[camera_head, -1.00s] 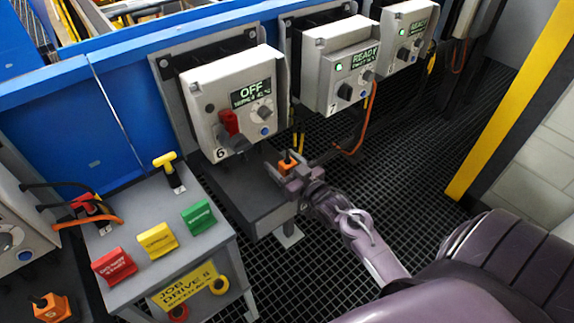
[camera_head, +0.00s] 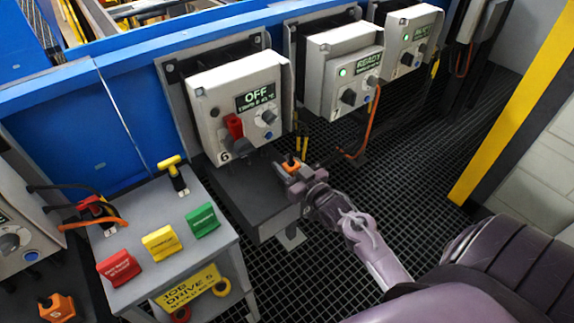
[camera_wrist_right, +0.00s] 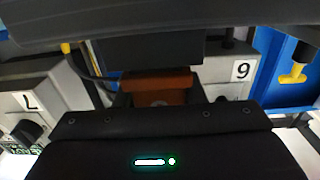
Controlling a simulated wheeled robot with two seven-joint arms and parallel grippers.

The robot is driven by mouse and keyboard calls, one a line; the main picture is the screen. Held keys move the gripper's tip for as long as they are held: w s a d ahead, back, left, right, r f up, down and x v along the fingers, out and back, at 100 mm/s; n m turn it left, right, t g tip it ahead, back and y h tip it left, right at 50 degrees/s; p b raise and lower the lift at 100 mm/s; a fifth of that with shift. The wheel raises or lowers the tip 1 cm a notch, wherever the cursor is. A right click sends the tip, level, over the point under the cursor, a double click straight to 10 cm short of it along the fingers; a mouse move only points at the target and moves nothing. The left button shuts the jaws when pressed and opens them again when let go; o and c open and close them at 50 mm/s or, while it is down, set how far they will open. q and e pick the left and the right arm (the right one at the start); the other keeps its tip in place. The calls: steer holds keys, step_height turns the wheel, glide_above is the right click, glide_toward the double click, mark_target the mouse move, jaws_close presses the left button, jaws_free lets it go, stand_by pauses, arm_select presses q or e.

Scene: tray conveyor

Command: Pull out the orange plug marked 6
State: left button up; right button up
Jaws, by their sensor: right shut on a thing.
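The orange plug (camera_head: 291,166) is between the fingers of my right gripper (camera_head: 297,174), low and to the right of the grey box marked 6 (camera_head: 211,92). In the right wrist view the orange plug (camera_wrist_right: 158,86) shows as a band between the dark gripper parts. My right gripper is shut on it. Its mark is not readable, and whether its far end sits in a socket is hidden. Box 6 shows OFF on its display and has a red handle (camera_head: 234,126). My left gripper is not in view.
A dark ledge (camera_head: 240,195) is below box 6. Box 7 (camera_head: 330,55), showing READY, hangs to its right with an orange cable (camera_head: 368,128). A grey stand (camera_head: 190,205) with red, yellow and green blocks is at left. Dark grating floor is open at right.

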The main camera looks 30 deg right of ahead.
mark_target(292, 165)
steer(key=shift+r+p, duration=0.85)
steer(key=shift+r, duration=0.2)
steer(key=shift+s, duration=0.1)
steer(key=shift+s+d+p, duration=0.15)
steer(key=shift+s+p, duration=1.25)
steer(key=shift+s, duration=0.8)
steer(key=shift+s+d+p, duration=0.2)
steer(key=shift+s+p, duration=1.05)
steer(key=shift+s, duration=1.45)
